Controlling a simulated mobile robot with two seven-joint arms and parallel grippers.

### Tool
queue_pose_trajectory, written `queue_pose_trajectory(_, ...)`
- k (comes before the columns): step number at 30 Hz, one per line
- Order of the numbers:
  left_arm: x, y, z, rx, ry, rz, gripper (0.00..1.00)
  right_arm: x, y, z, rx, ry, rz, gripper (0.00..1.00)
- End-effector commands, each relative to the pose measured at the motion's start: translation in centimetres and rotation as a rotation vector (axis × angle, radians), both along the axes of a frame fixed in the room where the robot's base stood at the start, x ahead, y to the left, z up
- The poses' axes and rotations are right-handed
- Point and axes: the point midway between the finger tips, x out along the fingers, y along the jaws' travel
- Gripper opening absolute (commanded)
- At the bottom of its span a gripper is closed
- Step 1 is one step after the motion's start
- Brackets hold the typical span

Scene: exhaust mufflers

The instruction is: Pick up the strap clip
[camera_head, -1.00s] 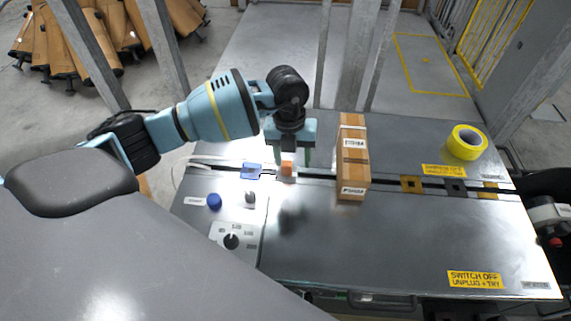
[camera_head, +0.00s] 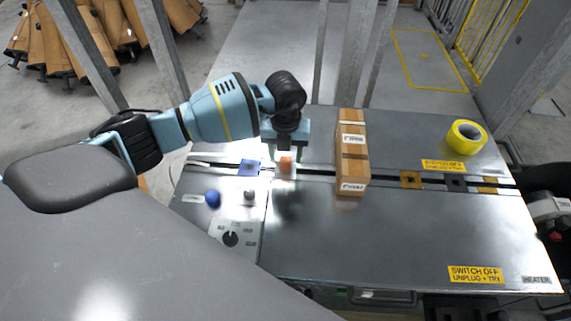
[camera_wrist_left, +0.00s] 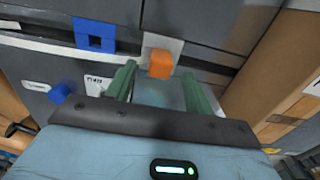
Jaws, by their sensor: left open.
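A small orange block (camera_head: 285,166), which may be the strap clip, sits at the dark slot across the grey metal worktop. In the left wrist view the orange block (camera_wrist_left: 161,65) stands against a pale metal plate, just beyond the fingertips and roughly between them. My left gripper (camera_head: 286,151) points down over it. Its two green fingers are apart with nothing between them, as the left wrist view (camera_wrist_left: 158,86) shows. I cannot tell whether a finger touches the block.
A brown carton (camera_head: 352,155) with labels stands close right of the gripper. A blue square piece (camera_head: 248,168) lies left of the block. A blue knob (camera_head: 213,198) and a dial panel (camera_head: 232,238) are nearer. A yellow tape roll (camera_head: 466,137) lies far right. The front worktop is clear.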

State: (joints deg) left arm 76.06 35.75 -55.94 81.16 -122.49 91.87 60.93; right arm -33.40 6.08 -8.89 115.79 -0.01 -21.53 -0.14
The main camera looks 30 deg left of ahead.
Motion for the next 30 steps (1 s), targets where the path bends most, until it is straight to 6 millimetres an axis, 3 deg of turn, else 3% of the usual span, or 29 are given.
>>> queue_pose_trajectory(6, 0.1, 0.0, -2.6, 0.000, 0.002, -0.001, 0.53, -0.1, 0.0, -0.2, 0.000, 0.002, 0.000, 0.89)
queue_pose_trajectory(14, 0.1, 0.0, -2.8, 0.000, 0.000, -0.001, 0.53, 0.1, 0.0, 0.0, 0.001, -0.003, 0.000, 0.89)
queue_pose_trajectory(25, 0.1, 0.0, -2.8, 0.000, 0.001, -0.001, 0.07, 0.3, 0.1, 0.1, 0.002, -0.006, 0.000, 0.89)
queue_pose_trajectory(30, 0.1, 0.0, -2.8, -0.001, 0.000, -0.001, 0.07, 0.2, 0.1, 0.1, 0.002, -0.005, 0.000, 0.89)
